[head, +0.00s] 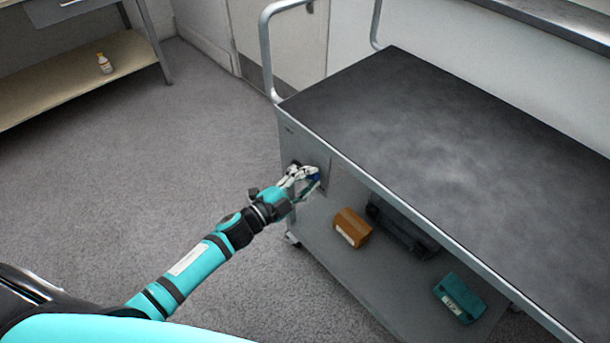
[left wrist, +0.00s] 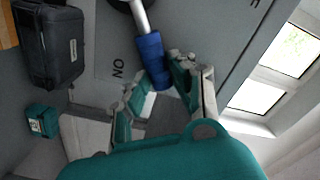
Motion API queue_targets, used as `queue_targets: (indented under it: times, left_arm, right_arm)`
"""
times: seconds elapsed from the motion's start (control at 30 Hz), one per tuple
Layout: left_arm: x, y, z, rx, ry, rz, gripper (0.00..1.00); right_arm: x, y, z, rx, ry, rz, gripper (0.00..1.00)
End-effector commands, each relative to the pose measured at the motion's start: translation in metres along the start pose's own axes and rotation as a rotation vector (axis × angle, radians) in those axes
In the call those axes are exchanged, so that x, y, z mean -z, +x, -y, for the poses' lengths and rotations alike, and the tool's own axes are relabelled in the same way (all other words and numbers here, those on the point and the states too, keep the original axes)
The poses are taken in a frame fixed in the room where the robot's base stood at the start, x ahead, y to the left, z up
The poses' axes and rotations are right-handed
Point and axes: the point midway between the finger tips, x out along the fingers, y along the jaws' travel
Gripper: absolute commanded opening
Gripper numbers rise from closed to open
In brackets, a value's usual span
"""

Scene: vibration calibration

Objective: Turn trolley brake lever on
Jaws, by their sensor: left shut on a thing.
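The trolley (head: 345,165) has a dark top, and a plate with the brake lever is on its near end panel. The lever has a metal rod and a blue grip (left wrist: 151,52); its blue end also shows small in the head view (head: 315,177). My left gripper (head: 303,179) is at this lever. In the left wrist view its fingers (left wrist: 160,88) are on either side of the blue grip, shut on it. An "ON" label (left wrist: 118,68) shows sideways beside the grip, and part of another letter is at the top edge. My right gripper is not in view.
The trolley's lower shelf holds a brown box (head: 352,227), a black case (head: 400,230) and a teal box (head: 460,297). A push handle (head: 266,60) rises at its end. A bench (head: 80,75) with a small bottle (head: 104,63) stands far left. Floor between is clear.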

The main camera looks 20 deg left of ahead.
Motion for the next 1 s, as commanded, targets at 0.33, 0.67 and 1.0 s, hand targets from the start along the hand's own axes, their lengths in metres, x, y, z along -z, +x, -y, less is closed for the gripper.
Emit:
queue_targets:
  times: [0.33,0.67,1.0]
  left_arm:
    - [-0.001,-0.001,-0.007,-0.002,0.068,0.0,0.0]
    - [-0.001,-0.001,-0.008,-0.003,0.074,0.0,0.0]
    - [0.0,0.0,-0.007,-0.002,0.072,0.0,0.46]
  right_arm:
    - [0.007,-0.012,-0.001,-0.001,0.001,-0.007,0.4]
    - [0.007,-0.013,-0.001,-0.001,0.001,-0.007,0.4]
    - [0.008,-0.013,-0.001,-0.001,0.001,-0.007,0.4]
